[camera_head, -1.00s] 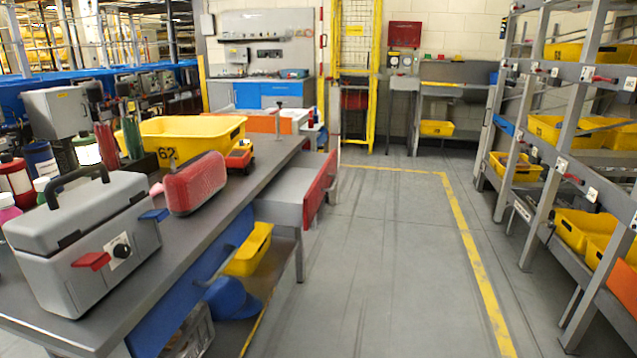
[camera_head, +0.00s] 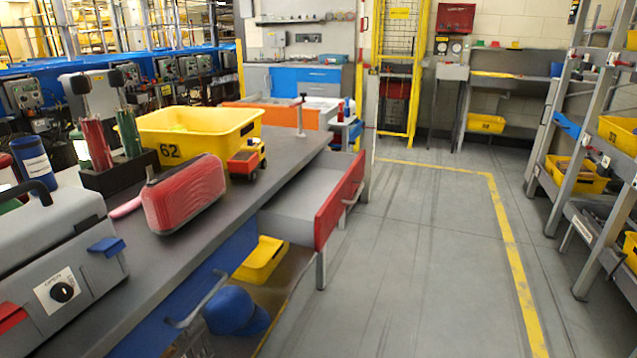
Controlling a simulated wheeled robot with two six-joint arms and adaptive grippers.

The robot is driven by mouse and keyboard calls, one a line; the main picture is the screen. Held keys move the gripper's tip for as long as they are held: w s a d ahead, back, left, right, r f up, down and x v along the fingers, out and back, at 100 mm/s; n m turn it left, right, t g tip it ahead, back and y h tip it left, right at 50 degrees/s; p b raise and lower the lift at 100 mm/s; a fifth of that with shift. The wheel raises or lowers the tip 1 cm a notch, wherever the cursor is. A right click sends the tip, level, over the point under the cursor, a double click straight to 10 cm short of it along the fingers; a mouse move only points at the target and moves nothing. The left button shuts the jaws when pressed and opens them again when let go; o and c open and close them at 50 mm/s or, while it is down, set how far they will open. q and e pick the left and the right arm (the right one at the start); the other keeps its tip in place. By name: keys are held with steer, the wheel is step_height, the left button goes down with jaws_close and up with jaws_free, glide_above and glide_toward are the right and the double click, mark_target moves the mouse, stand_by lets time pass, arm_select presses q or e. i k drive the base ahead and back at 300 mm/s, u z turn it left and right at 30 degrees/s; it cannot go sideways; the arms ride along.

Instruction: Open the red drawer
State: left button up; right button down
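The red drawer front (camera_head: 339,198) is on the right side of the grey workbench (camera_head: 262,168). Its grey drawer box (camera_head: 290,212) shows behind the front, so the drawer stands pulled out from under the bench top. A handle shows on the outer face of the front. Neither of my grippers is in view.
On the bench are a grey case (camera_head: 55,265), a red case (camera_head: 184,194), a yellow bin marked 62 (camera_head: 172,151) and a toy truck (camera_head: 247,160). A yellow bin (camera_head: 260,262) and blue cap (camera_head: 232,310) sit below. The floor (camera_head: 420,270) to the right is clear.

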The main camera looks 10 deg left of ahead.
mark_target(305, 211)
steer(key=z, duration=0.2)
steer(key=i, duration=0.9)
steer(key=z, duration=0.7)
